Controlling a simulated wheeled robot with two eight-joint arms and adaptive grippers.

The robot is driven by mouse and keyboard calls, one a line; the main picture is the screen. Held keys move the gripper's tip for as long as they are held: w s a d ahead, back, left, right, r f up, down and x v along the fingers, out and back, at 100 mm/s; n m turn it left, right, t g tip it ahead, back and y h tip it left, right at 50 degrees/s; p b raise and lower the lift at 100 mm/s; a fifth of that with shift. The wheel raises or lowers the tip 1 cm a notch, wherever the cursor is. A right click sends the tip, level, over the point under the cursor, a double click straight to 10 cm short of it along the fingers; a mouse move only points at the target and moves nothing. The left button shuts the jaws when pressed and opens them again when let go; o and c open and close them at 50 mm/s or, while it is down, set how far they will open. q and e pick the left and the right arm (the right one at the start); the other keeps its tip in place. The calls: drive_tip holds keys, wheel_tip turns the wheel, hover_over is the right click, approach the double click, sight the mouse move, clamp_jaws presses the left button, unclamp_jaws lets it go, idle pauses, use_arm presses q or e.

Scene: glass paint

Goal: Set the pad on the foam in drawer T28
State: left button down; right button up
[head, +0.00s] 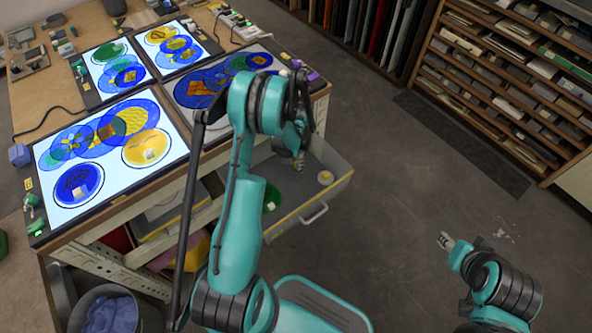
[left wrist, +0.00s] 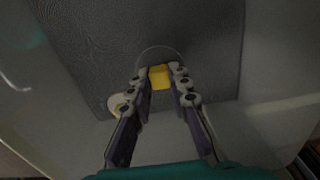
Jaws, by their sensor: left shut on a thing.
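My left gripper (head: 298,163) reaches down into the open drawer (head: 338,182) at the table's right side. In the left wrist view, the left gripper (left wrist: 160,80) is shut on a small yellow block (left wrist: 160,77), which I take to be the pad's grip. A faint round outline shows just beyond the block. The dark grey foam (left wrist: 100,45) lies beneath on the drawer floor; I cannot tell if the pad touches it. The drawer's label cannot be read. My right gripper (head: 446,241) is empty above the floor, well away from the drawer; its fingers are too small to judge.
Lit panels (head: 112,150) with coloured glass cover the table. A slotted rack (head: 520,80) stands right.

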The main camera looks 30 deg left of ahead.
use_arm(q)
drive_tip(key=shift+a+f, duration=0.15)
drive_tip(key=shift+f, duration=0.05)
wheel_tip(320, 180, down, 4)
drive_tip(key=shift+b, duration=1.1)
drive_tip(key=shift+r, duration=0.15)
drive_tip(key=shift+f, duration=0.2)
drive_tip(key=c, duration=1.4)
unclamp_jaws()
drive_tip(key=shift+r, duration=0.1)
